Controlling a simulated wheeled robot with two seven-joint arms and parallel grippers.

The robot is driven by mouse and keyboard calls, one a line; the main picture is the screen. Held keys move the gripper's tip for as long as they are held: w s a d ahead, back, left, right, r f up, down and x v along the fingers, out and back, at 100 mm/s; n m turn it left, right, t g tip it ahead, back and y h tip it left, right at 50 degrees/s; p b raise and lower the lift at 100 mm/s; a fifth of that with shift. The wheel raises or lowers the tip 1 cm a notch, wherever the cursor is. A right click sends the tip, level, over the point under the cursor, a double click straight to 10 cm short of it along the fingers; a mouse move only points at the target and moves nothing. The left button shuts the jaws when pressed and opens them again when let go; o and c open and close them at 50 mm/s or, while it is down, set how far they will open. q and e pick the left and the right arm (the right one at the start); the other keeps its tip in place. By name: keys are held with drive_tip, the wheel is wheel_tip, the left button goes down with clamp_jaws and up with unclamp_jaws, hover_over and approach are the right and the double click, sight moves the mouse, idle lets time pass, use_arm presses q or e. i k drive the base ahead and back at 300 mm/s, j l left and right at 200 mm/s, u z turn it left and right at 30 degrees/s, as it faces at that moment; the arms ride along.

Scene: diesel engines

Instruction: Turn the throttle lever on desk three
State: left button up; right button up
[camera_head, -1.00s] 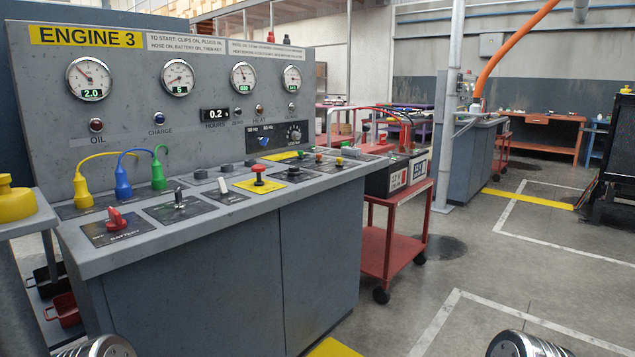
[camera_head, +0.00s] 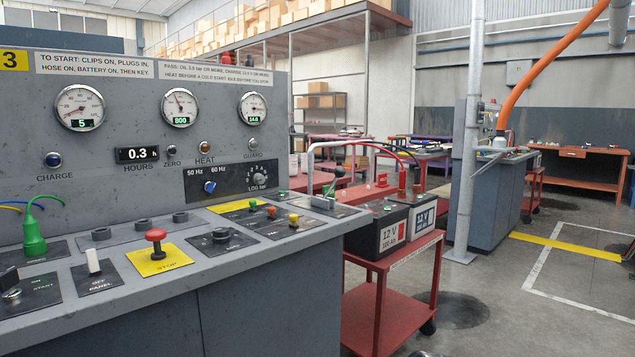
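The grey desk (camera_head: 265,298) carries a sign with a "3" (camera_head: 14,60) at the upper left of its panel. Neither of my grippers shows in the head view, and nothing touches the lever.
A red stop button (camera_head: 156,236) on a yellow plate, a white panel switch (camera_head: 92,261) and several small knobs sit on the desk top. A red trolley (camera_head: 391,290) with 12 V batteries (camera_head: 391,232) stands close right. A grey pole (camera_head: 467,130) rises beyond. Floor at right is open.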

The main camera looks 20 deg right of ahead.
sight(339, 172)
drive_tip(key=i+l+u, duration=0.1)
drive_tip(key=l, duration=0.35)
drive_tip(key=i+l+u, duration=0.15)
drive_tip(key=l, duration=0.25)
drive_tip(key=i+l+u, duration=0.1)
drive_tip(key=l, duration=0.35)
drive_tip(key=l+u, duration=0.15)
drive_tip(key=l, duration=0.3)
drive_tip(key=i, duration=0.05)
